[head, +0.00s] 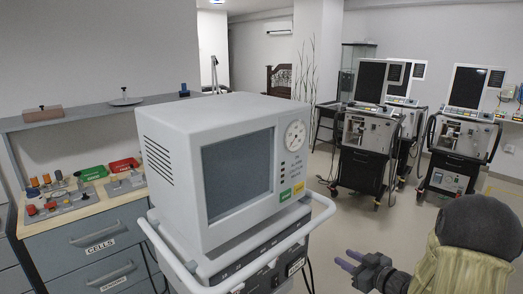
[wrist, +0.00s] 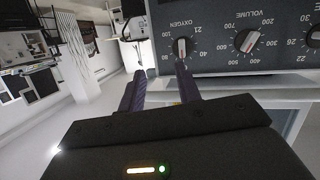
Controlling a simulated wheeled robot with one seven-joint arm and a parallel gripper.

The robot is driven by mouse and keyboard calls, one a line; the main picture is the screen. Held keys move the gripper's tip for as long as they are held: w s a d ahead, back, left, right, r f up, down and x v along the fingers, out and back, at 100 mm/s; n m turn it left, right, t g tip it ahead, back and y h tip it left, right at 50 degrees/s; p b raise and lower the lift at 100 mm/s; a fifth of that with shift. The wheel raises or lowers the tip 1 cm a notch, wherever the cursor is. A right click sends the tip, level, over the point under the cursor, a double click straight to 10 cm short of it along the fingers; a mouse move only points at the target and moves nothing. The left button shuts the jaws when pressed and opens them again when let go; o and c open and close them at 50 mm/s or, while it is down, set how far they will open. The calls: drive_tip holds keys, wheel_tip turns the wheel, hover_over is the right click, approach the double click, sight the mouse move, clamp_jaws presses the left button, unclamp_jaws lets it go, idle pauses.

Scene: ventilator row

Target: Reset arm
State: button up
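My gripper (head: 345,259) is to the right of the near ventilator (head: 168,165) in the head view, its dark purple fingers pointing left toward the machine. In the wrist view my gripper (wrist: 160,68) has its fingers apart with nothing between them. The right fingertip is just below the oxygen knob (wrist: 182,47) on the dark panel; I cannot tell whether it touches. The volume knob (wrist: 247,40) is further right, and another knob (wrist: 314,37) is cut off at the edge. In the head view my arm is bent at the lower right.
A white handle rail (head: 318,222) runs around the near ventilator. A grey drawer cabinet (head: 95,240) with coloured parts on top stands at left. More ventilator carts (head: 366,140) stand at the back right. Open floor (head: 330,215) lies between them and the near machine.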

drive_tip(key=s+a+r+m+g+h+p, duration=0.2)
drive_tip(key=s+a+g+p, duration=0.1)
drive_tip(key=s, duration=0.4)
drive_tip(key=s+a+r+m+g+h+p, duration=0.2)
drive_tip(key=s+a+r+g+h, duration=0.1)
drive_tip(key=s, duration=0.4)
drive_tip(key=s+a+r+m+g+h+p, duration=0.2)
drive_tip(key=s+a+r+g+p, duration=0.1)
drive_tip(key=s, duration=0.5)
drive_tip(key=shift+a+m+g+h+p, duration=0.3)
drive_tip(key=shift+a+m+g+p, duration=0.1)
drive_tip(key=shift+a+g, duration=0.45)
drive_tip(key=shift+r, duration=0.1)
